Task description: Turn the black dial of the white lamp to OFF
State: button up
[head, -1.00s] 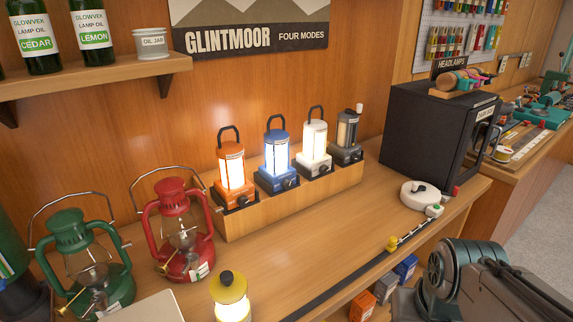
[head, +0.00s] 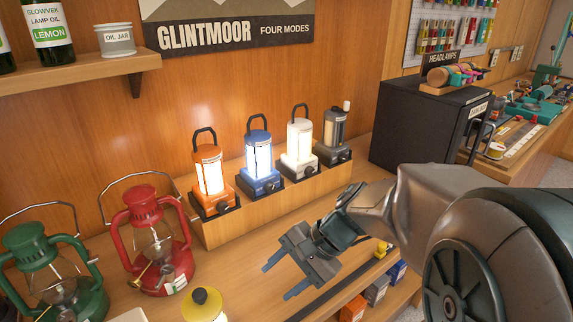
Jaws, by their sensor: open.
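The white lamp (head: 300,145) stands lit on a wooden step, third from the left in a row of lamps. Its black dial (head: 313,170) is on the front of its base. The dial is small and its setting cannot be read. My gripper (head: 280,280) is over the front part of the counter, below and a little left of the white lamp in the picture. Its two fingers are apart and hold nothing. It is clear of the lamp.
The blue lamp (head: 258,160) and orange lamp (head: 209,175) stand lit to the left, the grey lamp (head: 335,130) to the right. Red (head: 155,235) and green (head: 50,265) lanterns stand at the left. A black cabinet (head: 415,125) is at the right. The counter before the step is mostly clear.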

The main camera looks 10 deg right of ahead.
jog(key=w+d+m+t+y, duration=0.2)
jog(key=w+m+y, duration=0.1)
jog(key=w+m, duration=0.25)
jog(key=m+t+h, duration=0.4)
jog(key=m+t, duration=0.9)
jog(key=m, duration=0.3)
send_near(312, 174)
jog(key=p+x, duration=0.2)
jog(key=x, duration=0.6)
jog(key=shift+w, duration=0.15)
jog(key=shift+n, duration=0.25)
jog(key=c, duration=1)
